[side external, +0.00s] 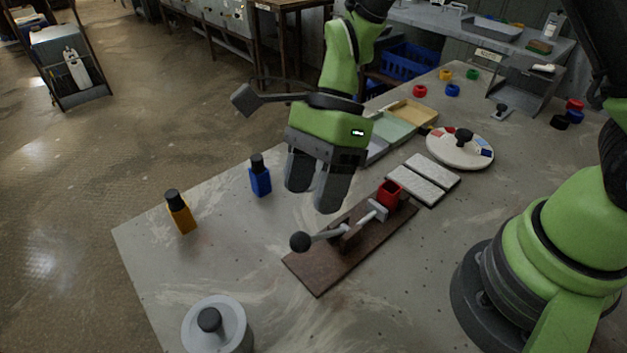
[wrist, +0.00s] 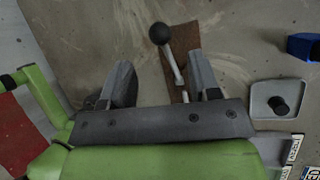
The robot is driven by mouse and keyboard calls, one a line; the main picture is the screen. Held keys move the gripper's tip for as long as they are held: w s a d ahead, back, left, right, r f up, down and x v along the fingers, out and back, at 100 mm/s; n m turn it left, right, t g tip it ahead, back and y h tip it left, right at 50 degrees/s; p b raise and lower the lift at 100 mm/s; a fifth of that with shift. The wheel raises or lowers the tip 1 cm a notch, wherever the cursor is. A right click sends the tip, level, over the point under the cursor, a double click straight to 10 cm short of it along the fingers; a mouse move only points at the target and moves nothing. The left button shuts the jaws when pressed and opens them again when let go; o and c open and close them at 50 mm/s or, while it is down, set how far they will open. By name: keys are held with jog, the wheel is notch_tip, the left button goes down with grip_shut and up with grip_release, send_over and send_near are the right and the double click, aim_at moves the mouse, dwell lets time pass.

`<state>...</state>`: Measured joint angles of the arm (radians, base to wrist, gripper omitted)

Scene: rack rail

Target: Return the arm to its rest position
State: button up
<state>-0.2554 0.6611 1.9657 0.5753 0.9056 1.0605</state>
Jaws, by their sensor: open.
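My gripper (side external: 315,200) is green and grey and hangs above the table (side external: 225,265), pointing down. Its two fingers are apart with nothing between them in the side view. In the wrist view my gripper (wrist: 160,95) is open too, and a lever with a black ball knob (wrist: 160,33) shows beyond and between the fingers. In the side view this lever's knob (side external: 300,241) lies below and in front of my gripper, apart from it. The lever is mounted on a brown board (side external: 318,272) with a red piece (side external: 389,193) at its far end.
A blue bottle (side external: 260,180) and an orange bottle (side external: 180,215) stand left of my gripper. A lidded grey canister (side external: 225,335) is at the front. White plates (side external: 422,180), a round dial (side external: 460,150) and trays (side external: 395,132) lie to the right. The left front tabletop is mostly clear.

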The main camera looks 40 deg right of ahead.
jog(key=s+d+r+n+t+h, duration=0.2)
jog(key=s+d+r+n+t, duration=0.2)
jog(key=r, duration=0.5)
jog(key=s+d+r+n+t+h, duration=0.1)
jog(key=s+d+r+n+t, duration=0.4)
jog(key=n, duration=0.6)
jog(key=s+d+r, duration=0.2)
jog(key=d+r, duration=0.1)
jog(key=r, duration=0.1)
jog(key=shift+s+d+n+t+h, duration=0.15)
jog(key=shift+d+n+t+h, duration=0.15)
jog(key=shift+d+h, duration=0.1)
